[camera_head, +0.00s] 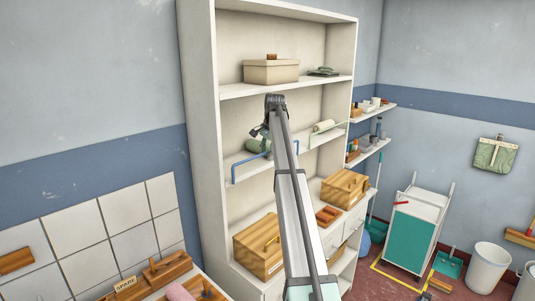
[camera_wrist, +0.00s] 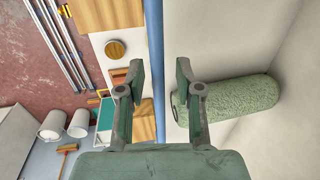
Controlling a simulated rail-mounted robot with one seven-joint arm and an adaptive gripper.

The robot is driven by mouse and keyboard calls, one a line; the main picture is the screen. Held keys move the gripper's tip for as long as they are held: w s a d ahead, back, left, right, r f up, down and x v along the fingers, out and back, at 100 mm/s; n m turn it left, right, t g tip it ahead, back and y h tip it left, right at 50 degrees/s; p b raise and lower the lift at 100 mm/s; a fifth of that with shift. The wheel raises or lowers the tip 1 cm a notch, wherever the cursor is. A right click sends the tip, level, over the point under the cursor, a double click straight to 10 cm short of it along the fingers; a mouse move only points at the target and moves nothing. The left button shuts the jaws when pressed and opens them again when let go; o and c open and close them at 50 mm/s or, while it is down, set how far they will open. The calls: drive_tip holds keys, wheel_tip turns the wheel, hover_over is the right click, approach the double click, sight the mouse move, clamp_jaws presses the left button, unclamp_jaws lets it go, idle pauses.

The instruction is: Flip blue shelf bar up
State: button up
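The blue shelf bar (camera_head: 252,157) is a bent rod at the left front of the middle shelf (camera_head: 258,170). In the head view its long side shows above the shelf's front edge; I cannot tell its exact tilt. In the wrist view the blue bar (camera_wrist: 153,40) runs top to bottom, between the two fingers in the picture. My gripper (camera_wrist: 161,75) is open, with a clear gap on both sides of the bar. In the head view my gripper (camera_head: 258,132) is small and partly hidden behind my arm, near the bar.
A green rolled towel (camera_wrist: 235,100) lies on the shelf, right beside one finger in the wrist view. A pale roll (camera_head: 324,126) lies further right on the shelf. A beige box (camera_head: 270,71) stands above; wooden boxes (camera_head: 258,247) stand below.

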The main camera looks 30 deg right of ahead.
wheel_tip(320, 180, up, 12)
drive_tip(key=s, duration=0.2)
drive_tip(key=shift+d, duration=0.3)
idle(0.3)
drive_tip(key=shift+f, duration=0.15)
